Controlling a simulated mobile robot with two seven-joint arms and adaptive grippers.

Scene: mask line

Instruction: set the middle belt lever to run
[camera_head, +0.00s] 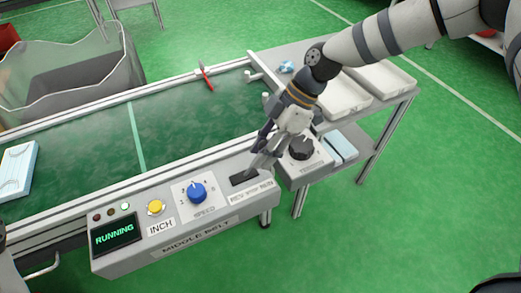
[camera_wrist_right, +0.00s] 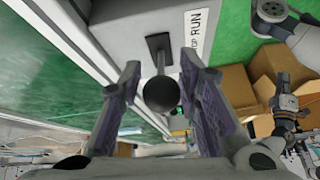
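The middle belt panel (camera_head: 185,215) is a grey box marked MIDDLE BELT, and its screen (camera_head: 115,235) reads RUNNING in green. Its lever sits in a dark slot (camera_head: 243,178) at the panel's right end, above a REV-STOP-RUN label (camera_head: 252,192). In the right wrist view the lever's round black knob (camera_wrist_right: 161,94) is between the fingers of my right gripper (camera_wrist_right: 160,75), which stand apart with gaps on both sides. In the head view this gripper (camera_head: 260,160) reaches down over the slot and hides part of the lever. My left gripper (camera_wrist_right: 295,135) appears small in the wrist view, its fingers unclear.
The panel also has a yellow INCH button (camera_head: 156,207) and a blue speed knob (camera_head: 197,193). A box with a black knob (camera_head: 301,148) stands close to the right of my gripper.

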